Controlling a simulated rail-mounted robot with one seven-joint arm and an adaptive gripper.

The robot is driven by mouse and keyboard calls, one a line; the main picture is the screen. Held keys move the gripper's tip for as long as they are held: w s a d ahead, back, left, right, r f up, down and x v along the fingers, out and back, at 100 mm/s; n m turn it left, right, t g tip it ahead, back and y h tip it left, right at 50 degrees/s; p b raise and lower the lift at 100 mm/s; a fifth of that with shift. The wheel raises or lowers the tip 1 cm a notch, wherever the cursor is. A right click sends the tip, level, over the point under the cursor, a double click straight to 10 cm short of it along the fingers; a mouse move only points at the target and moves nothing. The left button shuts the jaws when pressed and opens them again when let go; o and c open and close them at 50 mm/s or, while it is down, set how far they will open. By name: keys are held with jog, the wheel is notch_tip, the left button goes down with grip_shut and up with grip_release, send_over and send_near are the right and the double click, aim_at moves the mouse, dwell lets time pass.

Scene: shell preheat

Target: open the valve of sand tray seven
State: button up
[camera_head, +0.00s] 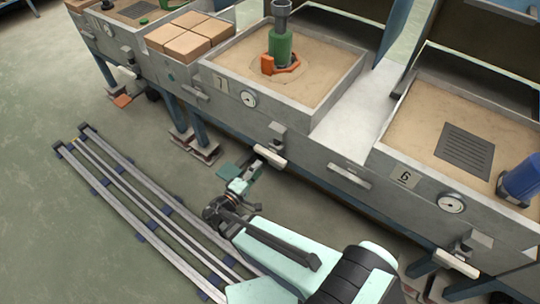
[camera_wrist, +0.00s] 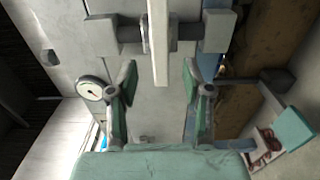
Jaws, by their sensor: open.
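Sand tray seven (camera_head: 345,84) is a grey tray of sand with a "7" plate (camera_head: 221,83) and a round gauge (camera_head: 249,99) on its front. The valve's pale lever (camera_head: 270,156) sticks out below a bracket on that front. In the wrist view the lever (camera_wrist: 159,45) is a light bar in front of a dark crosswise shaft (camera_wrist: 187,32). My gripper (camera_head: 256,167) is at the lever; in the wrist view it (camera_wrist: 158,80) is open, with the lever's end appearing between its fingers. I see a gap on both sides. The gauge (camera_wrist: 90,89) shows left of the fingers.
A green cylinder (camera_head: 282,48) with an orange base stands in tray seven's sand. Tray six (camera_head: 404,176) is to the right, with its own pale lever (camera_head: 457,263). Boxes (camera_head: 187,46) sit left of tray seven. Rails (camera_head: 150,215) run along the open floor.

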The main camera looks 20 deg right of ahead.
aim_at(268, 158)
jog(key=x, duration=0.8)
jog(key=shift+w+d, duration=0.1)
grip_shut()
